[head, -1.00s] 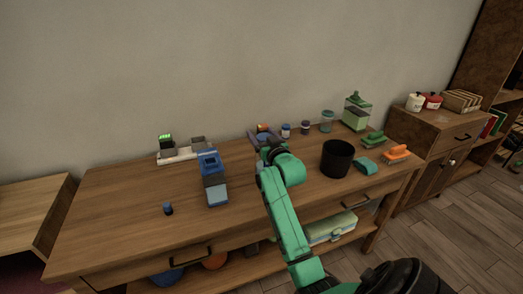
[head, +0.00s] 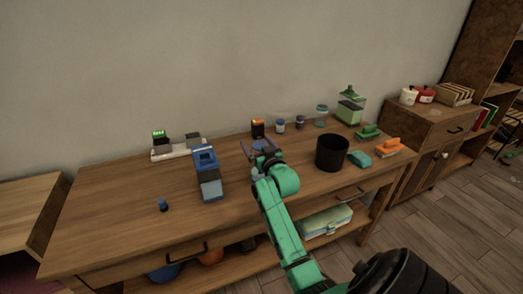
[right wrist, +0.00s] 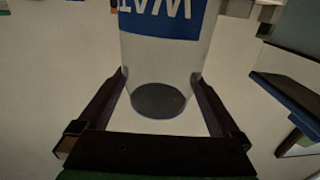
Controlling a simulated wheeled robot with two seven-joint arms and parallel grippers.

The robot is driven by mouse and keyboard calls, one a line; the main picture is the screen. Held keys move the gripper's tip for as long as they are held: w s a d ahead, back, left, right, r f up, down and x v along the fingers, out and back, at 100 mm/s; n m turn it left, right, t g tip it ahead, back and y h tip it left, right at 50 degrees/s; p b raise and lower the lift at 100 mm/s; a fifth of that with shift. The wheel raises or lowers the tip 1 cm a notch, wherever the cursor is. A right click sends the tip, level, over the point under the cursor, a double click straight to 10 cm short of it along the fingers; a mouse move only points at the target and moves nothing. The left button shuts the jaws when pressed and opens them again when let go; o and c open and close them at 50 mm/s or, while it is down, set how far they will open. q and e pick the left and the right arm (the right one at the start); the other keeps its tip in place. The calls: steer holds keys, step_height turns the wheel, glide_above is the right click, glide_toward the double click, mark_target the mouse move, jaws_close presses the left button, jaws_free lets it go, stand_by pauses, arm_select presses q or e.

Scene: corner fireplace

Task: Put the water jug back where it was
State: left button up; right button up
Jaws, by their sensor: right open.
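The water jug (right wrist: 165,60) is a clear cylinder with a blue label whose white letters appear upside down in the right wrist view. Its dark round end (right wrist: 158,100) lies between the two fingers. My right gripper (head: 259,149) is open, with a finger on either side of the jug; visible contact is unclear. In the head view the gripper is over the back middle of the wooden table, and only a small blue patch shows between the fingers. My left gripper is out of view.
The table (head: 110,215) holds a blue-grey device (head: 208,172) left of my gripper and a black cup (head: 332,152) to its right. Several small jars stand behind, with a green-lidded container (head: 350,107) at the back right. The table's front left is mostly clear.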

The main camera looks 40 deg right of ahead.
steer(key=v, duration=1.1)
steer(key=shift+s, duration=0.2)
steer(key=shift+a+f, duration=0.1)
